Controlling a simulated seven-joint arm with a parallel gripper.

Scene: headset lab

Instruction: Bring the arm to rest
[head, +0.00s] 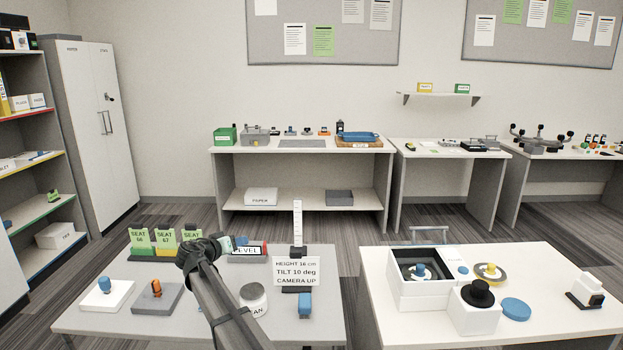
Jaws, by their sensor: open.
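My arm reaches up from the bottom edge over the near left table (90,322). My gripper (238,243) is at its far end, pointing right, with its jaws open. Its fingertips are small and partly hidden by my wrist. I see nothing held between them. It appears in front of or beside the block marked LEVEL (252,258); I cannot tell whether they touch.
Green and yellow SEAT cards (165,243) stand left of my wrist. A round can (254,299), a sign (297,272) with an upright scale (297,222), and white (120,296) and grey (170,302) plates share the table. The right table (545,335) holds a white box (405,295).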

